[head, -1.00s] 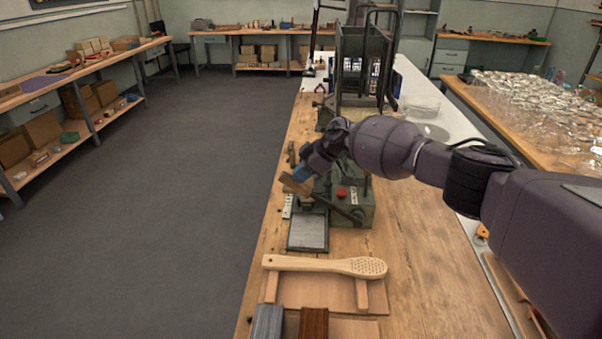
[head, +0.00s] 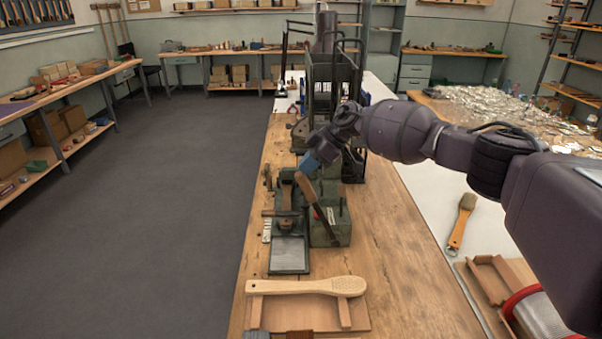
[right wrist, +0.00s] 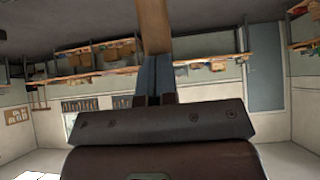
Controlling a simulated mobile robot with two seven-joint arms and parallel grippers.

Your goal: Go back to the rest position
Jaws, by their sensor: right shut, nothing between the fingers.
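My right gripper (head: 311,164) is in the head view, above the green tufting machine (head: 330,232) on the bench. Its blue fingers are shut; they also show in the right wrist view (right wrist: 156,75). A wooden handle (head: 305,187) on a dark lever (head: 325,220) lies right at the fingertips. The wood also shows beyond the fingers in the right wrist view (right wrist: 154,25). I cannot tell whether the fingers touch it. My left gripper is in neither view.
A perforated wooden brush body (head: 310,287) lies on a wooden holder in front of the machine. A dark rack (head: 333,80) stands behind it. A brush (head: 462,222) lies on the white surface to the right, near a wooden tray (head: 490,280). The floor to the left is clear.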

